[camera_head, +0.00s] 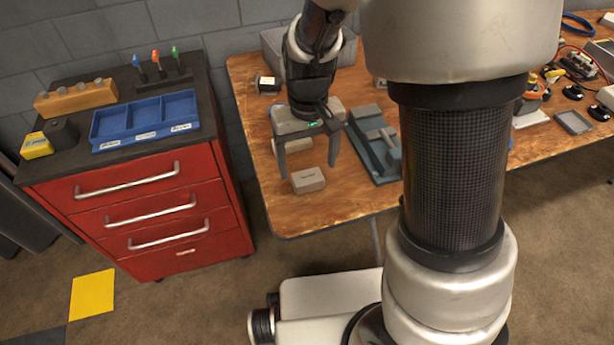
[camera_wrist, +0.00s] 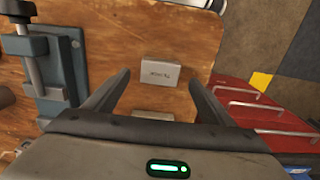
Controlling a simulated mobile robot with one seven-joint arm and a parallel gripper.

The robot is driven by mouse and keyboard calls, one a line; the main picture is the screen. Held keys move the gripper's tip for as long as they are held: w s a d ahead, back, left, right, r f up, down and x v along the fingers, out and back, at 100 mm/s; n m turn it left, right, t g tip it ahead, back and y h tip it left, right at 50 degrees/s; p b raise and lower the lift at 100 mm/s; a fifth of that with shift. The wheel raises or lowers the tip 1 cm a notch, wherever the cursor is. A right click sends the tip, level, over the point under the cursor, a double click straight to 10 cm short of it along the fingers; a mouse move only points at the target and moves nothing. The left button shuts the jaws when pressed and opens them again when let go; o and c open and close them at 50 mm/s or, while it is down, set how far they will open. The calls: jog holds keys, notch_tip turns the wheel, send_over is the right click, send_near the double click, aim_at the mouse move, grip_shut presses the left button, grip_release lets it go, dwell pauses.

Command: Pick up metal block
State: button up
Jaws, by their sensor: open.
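A small pale grey block (camera_head: 308,180) with dark lettering, too small to read, lies on the wooden workbench near its front left edge. It also shows in the wrist view (camera_wrist: 160,73), roughly centred, ahead of and between the fingers. It looks like the metal block. My gripper (camera_head: 307,171) is open and empty, pointing down, its fingers spread wide to either side of the block. In the wrist view (camera_wrist: 158,78) I cannot tell the remaining height. A second pale block (camera_head: 298,145) lies behind the first, partly hidden by my gripper.
A grey-blue vise (camera_head: 388,160) stands close to the right of my gripper, and also shows in the wrist view (camera_wrist: 52,75). A grey bin (camera_head: 350,50) is behind. A red drawer cabinet (camera_head: 150,215) with a blue tray (camera_head: 145,138) stands left. Electronics clutter the right.

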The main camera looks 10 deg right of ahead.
aim_at(308, 177)
notch_tip(308, 177, down, 5)
jog(key=shift+f+b, duration=0.1)
jog(key=shift+b, duration=1)
jog(key=c, duration=1.4)
